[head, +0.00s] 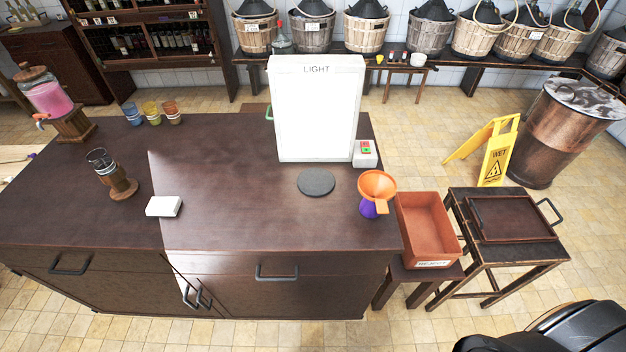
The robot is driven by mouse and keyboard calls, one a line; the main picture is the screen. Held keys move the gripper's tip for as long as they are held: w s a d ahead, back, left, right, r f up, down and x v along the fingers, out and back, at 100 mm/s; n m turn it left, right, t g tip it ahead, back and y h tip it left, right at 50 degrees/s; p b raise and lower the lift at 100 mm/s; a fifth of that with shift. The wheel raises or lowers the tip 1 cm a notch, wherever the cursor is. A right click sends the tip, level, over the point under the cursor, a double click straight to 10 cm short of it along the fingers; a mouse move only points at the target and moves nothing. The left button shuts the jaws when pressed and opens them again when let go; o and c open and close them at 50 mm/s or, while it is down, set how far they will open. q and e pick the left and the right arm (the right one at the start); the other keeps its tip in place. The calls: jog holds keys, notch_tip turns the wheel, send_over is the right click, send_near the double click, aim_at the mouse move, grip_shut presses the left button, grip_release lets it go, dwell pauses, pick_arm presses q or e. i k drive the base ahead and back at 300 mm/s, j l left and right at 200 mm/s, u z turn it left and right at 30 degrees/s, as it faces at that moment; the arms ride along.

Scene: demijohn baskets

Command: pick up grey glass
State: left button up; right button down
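A dark, smoky grey glass (101,161) stands on the left part of the dark wooden counter. It looks like a stack of glasses in a brown round holder with a wooden base (122,189); the picture is too small to tell how many. Several coloured glasses stand in a row behind it: blue (132,114), yellow (151,113) and orange-brown (172,112).
A white box (164,206) lies right of the glass holder. A drink dispenser (49,95) stands at the counter's back left. A tall light panel (316,108), grey disc (316,183) and orange funnel (377,186) stand further right. The counter front is clear.

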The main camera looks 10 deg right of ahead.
aim_at(100, 159)
jog(key=j, duration=0.4)
jog(key=i+j+u, duration=0.15)
jog(key=j, duration=0.65)
jog(key=i+j+u, duration=0.15)
jog(key=j, duration=0.2)
